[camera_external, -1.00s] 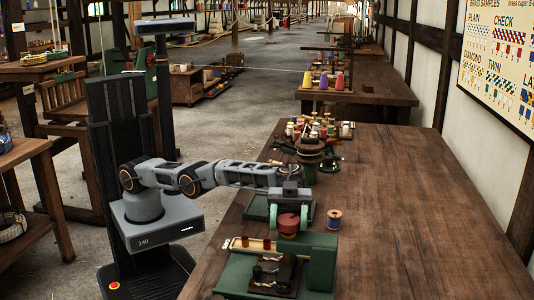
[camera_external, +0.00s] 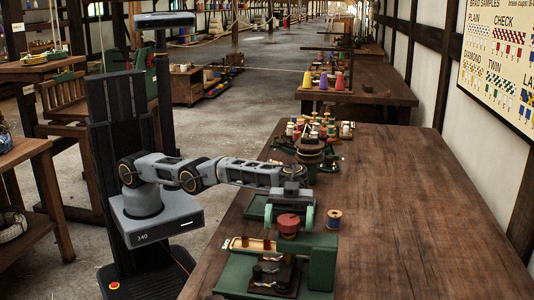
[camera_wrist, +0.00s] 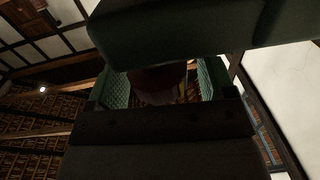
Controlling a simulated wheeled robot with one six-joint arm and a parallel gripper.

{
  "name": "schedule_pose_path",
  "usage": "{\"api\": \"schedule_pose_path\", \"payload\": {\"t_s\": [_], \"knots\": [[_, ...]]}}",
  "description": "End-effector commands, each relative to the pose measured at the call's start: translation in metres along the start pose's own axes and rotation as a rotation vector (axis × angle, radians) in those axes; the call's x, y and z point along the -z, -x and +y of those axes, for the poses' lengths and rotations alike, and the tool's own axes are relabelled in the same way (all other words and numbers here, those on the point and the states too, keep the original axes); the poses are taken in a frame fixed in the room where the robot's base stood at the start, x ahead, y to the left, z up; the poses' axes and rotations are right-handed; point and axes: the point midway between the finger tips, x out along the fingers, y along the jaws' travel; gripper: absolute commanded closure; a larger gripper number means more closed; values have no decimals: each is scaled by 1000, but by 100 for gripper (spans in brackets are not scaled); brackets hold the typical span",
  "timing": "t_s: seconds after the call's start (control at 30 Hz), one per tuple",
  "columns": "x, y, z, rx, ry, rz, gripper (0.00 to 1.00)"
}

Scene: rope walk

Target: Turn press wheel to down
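A red round piece, which looks like the press wheel (camera_external: 288,224), stands at the green press (camera_external: 322,262) near the front of the table. My gripper (camera_external: 288,216) hangs over it with one pale green finger on each side. The fingers are open, with visible space beside the wheel. In the wrist view the green fingers (camera_wrist: 160,84) stand apart, with a dark reddish-brown shape between them, likely the wheel. The image there is dark, and a gap shows at the right finger. Which way the wheel is set cannot be read.
A spool with blue thread (camera_external: 334,219) stands just right of the wheel. A dark plate with small metal parts (camera_external: 272,276) lies at the front of the press. Behind my gripper are a dark round stand (camera_external: 310,148) and several small spools. The right of the table (camera_external: 420,220) is clear.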

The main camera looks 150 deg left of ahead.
Motion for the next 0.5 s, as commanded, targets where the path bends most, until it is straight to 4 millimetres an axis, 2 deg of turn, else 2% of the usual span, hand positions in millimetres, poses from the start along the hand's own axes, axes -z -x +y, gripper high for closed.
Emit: {"api": "schedule_pose_path", "payload": {"t_s": [0.3,0.5], "knots": [[0,1,0,0,-1,1,22],[-6,12,-1,1,-3,2,22]]}}
